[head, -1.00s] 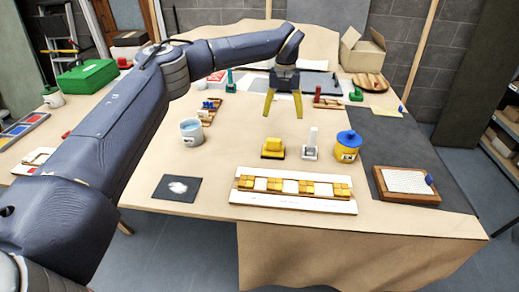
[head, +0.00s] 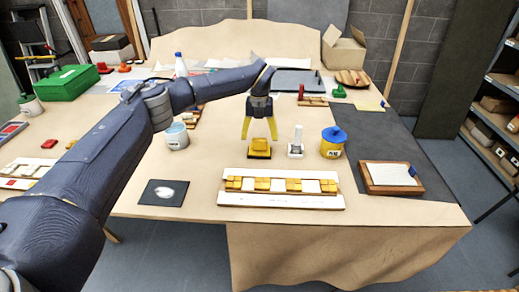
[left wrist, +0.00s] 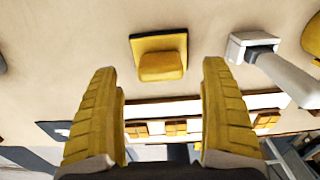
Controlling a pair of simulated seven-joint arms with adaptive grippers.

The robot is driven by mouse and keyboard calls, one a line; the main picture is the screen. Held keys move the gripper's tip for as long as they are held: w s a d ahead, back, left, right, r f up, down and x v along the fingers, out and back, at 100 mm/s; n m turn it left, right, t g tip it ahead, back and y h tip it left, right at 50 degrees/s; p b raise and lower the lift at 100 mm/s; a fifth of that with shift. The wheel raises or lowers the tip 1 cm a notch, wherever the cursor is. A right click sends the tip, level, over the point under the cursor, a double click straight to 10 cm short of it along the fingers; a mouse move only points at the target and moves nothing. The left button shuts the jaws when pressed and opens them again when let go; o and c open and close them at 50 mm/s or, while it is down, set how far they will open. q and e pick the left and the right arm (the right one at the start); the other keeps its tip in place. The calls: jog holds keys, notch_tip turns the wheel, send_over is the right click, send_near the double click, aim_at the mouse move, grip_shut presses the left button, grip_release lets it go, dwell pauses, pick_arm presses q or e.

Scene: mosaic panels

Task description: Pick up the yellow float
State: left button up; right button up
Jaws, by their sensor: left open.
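The yellow float (head: 259,148) rests on the table, a flat yellow plate with a yellow block handle on top. In the left wrist view the float (left wrist: 160,62) lies ahead, centred between the fingers and beyond their tips. My left gripper (head: 261,134) is open and empty, its yellow fingers pointing down just above and behind the float in the head view. The fingers also show in the left wrist view (left wrist: 160,75), spread wide on either side. They do not appear to touch the float. My right gripper is not in view.
A white float (head: 296,145) with an upright handle stands close to the right. A yellow pot with a blue lid (head: 333,142) is farther right. In front lies a mosaic strip board (head: 280,199). A light blue cup (head: 177,137) stands to the left.

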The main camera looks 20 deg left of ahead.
aim_at(260, 146)
pick_arm(q)
jog(key=shift+f, duration=2.75)
jog(key=c, duration=1.5)
